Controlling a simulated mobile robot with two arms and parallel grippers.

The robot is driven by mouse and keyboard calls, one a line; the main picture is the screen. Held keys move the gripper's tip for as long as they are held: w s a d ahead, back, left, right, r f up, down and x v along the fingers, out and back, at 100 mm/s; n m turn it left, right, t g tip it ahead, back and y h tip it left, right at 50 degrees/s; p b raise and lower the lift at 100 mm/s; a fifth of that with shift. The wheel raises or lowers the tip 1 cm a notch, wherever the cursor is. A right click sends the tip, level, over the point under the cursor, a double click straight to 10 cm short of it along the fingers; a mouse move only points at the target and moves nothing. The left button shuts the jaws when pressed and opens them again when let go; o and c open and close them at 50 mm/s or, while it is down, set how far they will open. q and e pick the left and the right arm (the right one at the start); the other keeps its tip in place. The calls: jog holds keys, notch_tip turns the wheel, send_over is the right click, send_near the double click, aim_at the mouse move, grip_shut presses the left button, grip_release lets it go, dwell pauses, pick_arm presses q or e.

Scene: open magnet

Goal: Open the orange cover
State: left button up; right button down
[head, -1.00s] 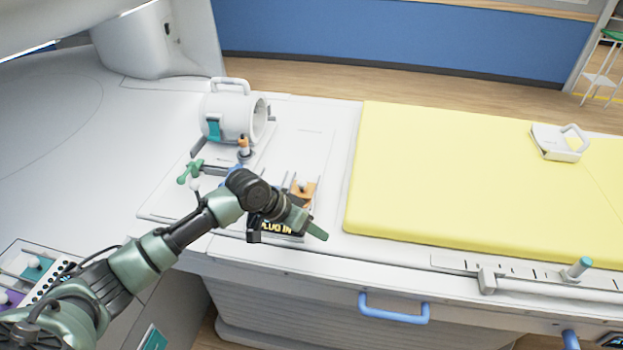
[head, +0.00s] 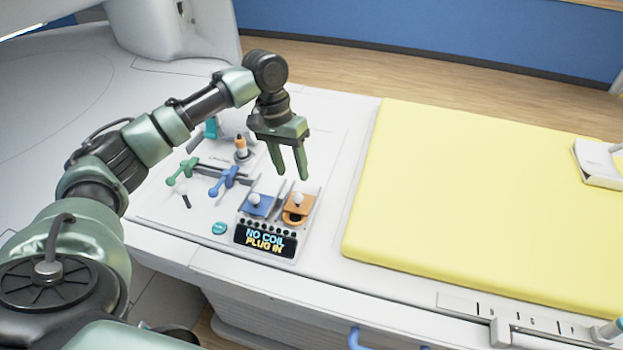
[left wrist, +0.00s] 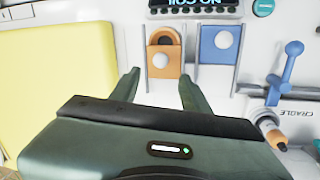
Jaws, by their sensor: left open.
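The orange cover (head: 298,207) is a small plate with a white round knob, between rails on the white panel, right of a blue cover (head: 257,204) with a similar knob. In the left wrist view the orange cover (left wrist: 164,61) lies ahead, between the fingertips in the picture, with a dark round opening showing at its far end. My left gripper (head: 290,179) is open and empty, fingers pointing down, above and behind the orange cover in the head view. It also shows in the left wrist view (left wrist: 158,80). My right gripper is not in view.
A display reading "NO COIL PLUG IN" (head: 265,240) sits in front of the covers. Green (head: 180,171) and blue (head: 224,181) levers and an orange-tipped plug (head: 240,147) stand left. A yellow pad (head: 480,200) lies right.

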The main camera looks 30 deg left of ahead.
aim_at(296, 194)
pick_arm(q)
jog(key=f, duration=0.2)
jog(key=f+p, duration=0.1)
jog(key=f, duration=0.1)
jog(key=s+d+f, duration=0.1)
jog(key=f, duration=0.1)
jog(key=shift+d, duration=0.1)
jog(key=shift+w+f+p, duration=0.15)
jog(key=shift+f+p, duration=0.15)
jog(key=shift+f, duration=0.25)
jog(key=shift+d, duration=0.1)
grip_shut()
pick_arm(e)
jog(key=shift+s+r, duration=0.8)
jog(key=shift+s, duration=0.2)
